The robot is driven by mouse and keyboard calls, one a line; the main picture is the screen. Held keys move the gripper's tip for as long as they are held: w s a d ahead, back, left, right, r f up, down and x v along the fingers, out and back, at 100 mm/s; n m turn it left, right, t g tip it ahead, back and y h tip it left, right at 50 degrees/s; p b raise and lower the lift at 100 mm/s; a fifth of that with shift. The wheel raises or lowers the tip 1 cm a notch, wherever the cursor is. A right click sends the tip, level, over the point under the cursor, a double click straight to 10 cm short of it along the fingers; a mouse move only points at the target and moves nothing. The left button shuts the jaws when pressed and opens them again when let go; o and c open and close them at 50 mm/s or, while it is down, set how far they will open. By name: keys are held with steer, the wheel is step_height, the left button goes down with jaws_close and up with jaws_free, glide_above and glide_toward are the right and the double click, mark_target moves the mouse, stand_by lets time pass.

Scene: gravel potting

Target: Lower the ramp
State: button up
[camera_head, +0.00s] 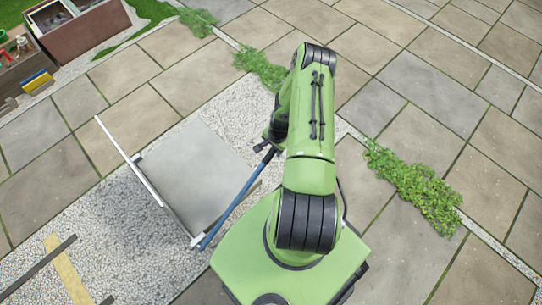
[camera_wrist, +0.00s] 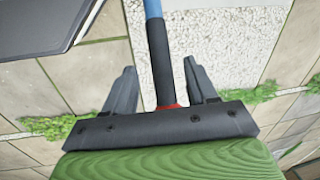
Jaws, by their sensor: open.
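A flat grey panel (camera_head: 195,170) with a pale rail (camera_head: 135,165) along its left side stands over the gravel; it may be the ramp. I cannot tell its tilt. A blue bar (camera_head: 232,205) slants from my gripper (camera_head: 268,147) down to the panel's near corner. In the wrist view my gripper (camera_wrist: 160,66) is open, its two grey fingers spread on either side of the blue bar (camera_wrist: 153,8). The bar's dark sleeve (camera_wrist: 160,60) and red ring run up to the palm. A grey dark-edged panel (camera_wrist: 40,25) shows at upper left.
White gravel (camera_head: 130,225) lies around the panel. A yellow plank (camera_head: 67,270) and dark strips are at lower left. A crate of coloured items (camera_head: 25,65) and a brown box (camera_head: 85,30) stand at upper left. Paving on the right is clear apart from low plants (camera_head: 415,185).

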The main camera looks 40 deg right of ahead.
mark_target(271, 152)
steer(key=f, duration=0.2)
steer(key=f+b, duration=0.1)
steer(key=f, duration=0.1)
steer(key=w+f+b, duration=0.1)
steer(key=f, duration=0.1)
steer(key=shift+a+f, duration=0.1)
steer(key=shift+f, duration=0.25)
jaws_close()
